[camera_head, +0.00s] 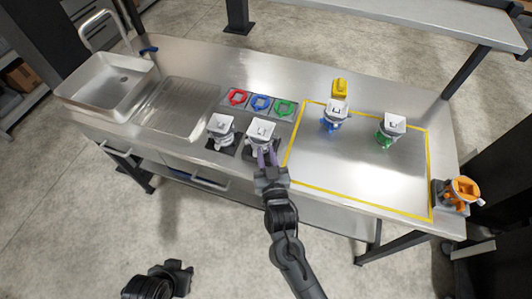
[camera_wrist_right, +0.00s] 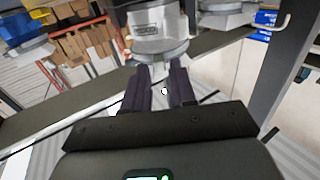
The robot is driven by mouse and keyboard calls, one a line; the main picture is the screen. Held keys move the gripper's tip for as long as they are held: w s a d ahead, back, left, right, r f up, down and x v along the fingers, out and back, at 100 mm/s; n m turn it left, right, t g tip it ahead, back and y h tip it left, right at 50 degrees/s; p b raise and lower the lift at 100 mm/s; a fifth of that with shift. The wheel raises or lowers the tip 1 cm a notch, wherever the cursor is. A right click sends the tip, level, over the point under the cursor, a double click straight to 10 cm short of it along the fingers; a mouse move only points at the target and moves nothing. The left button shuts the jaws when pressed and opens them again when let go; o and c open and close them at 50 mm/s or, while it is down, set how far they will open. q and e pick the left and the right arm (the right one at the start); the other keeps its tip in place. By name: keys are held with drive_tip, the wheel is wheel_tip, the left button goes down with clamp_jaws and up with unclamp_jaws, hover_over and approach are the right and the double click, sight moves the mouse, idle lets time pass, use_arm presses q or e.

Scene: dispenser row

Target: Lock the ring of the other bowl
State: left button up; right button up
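Two grey-white dispensers with round bowl parts stand side by side on dark pads on the counter, a left one (camera_head: 221,127) and a right one (camera_head: 261,131). My right gripper (camera_head: 266,157) is at the front of the right one, fingers pointing at it. In the right wrist view the fingers (camera_wrist_right: 160,82) are apart, with an empty gap between them. A round metal rim (camera_wrist_right: 160,48) lies just beyond the tips; contact cannot be told. The ring's lock state is too small to tell. My left gripper (camera_head: 178,272) is low in the head view, away from the counter; its fingers are unclear.
Red (camera_head: 237,97), blue (camera_head: 261,103) and green (camera_head: 285,108) pieces lie behind the dispensers. A sink (camera_head: 108,86) is left; an orange device (camera_head: 463,190) is right.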

drive_tip(key=s+d, duration=0.1)
drive_tip(key=s, duration=0.9)
drive_tip(key=shift+d, duration=0.3)
drive_tip(key=shift+o, duration=0.3)
